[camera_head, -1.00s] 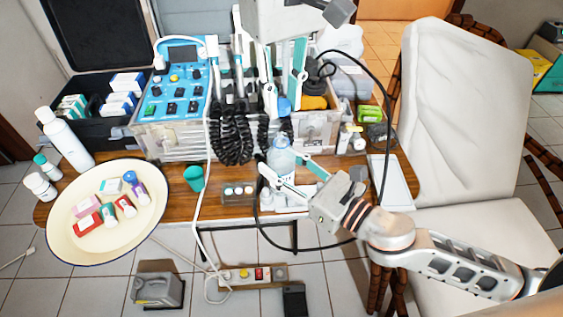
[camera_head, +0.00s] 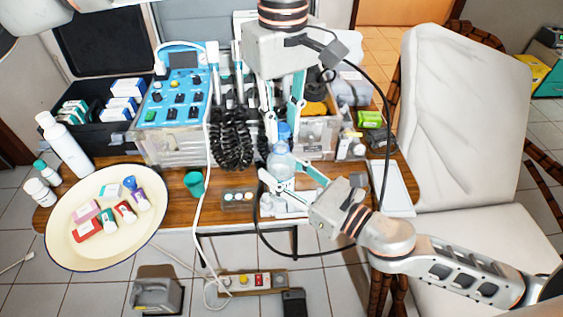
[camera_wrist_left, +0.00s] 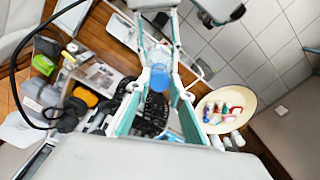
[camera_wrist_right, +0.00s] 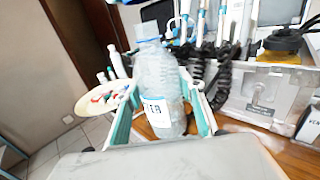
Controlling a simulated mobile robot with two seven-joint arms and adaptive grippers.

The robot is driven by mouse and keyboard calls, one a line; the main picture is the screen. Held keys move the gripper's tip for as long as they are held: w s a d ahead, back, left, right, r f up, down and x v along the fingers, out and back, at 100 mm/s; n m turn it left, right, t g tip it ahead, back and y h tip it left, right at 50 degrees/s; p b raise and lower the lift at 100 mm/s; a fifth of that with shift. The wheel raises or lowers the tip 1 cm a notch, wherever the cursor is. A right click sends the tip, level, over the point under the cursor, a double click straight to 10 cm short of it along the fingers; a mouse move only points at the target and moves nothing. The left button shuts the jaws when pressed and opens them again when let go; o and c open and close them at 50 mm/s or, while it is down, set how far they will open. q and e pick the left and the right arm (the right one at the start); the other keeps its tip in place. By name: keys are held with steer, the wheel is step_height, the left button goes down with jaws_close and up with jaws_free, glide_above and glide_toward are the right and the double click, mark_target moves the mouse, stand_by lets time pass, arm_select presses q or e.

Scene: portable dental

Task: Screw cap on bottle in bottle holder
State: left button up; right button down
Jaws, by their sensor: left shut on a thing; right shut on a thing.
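My left gripper (camera_head: 284,128) reaches down from above, its fingers shut on a blue cap (camera_head: 285,132). The cap also shows between the fingertips in the left wrist view (camera_wrist_left: 159,79). The clear bottle (camera_head: 281,162) stands upright just below the cap; I cannot tell whether they touch. My right gripper (camera_head: 284,184) is shut on the lower part of the bottle. The bottle, with its white lettered label, fills the middle of the right wrist view (camera_wrist_right: 158,85). A white base (camera_head: 291,206), seemingly the bottle holder, shows at its foot, partly hidden by the right gripper.
A cream plate (camera_head: 66,238) with small tubes and boxes lies at the left, with a green cup (camera_head: 194,183) beside it. A blue control unit (camera_head: 174,103) and black coiled hoses (camera_head: 234,140) stand behind. A black cable loops around my right gripper.

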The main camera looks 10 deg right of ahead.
mark_target(281, 170)
stand_by(0.5)
arm_select(q)
steer(key=shift+f, duration=0.9)
steer(key=shift+f, duration=0.55)
steer(key=m, duration=0.6)
steer(key=shift+a+m, duration=0.1)
steer(key=shift+m, duration=0.3)
steer(key=m, duration=0.6)
steer(key=shift+a, duration=0.1)
steer(key=o, duration=0.7)
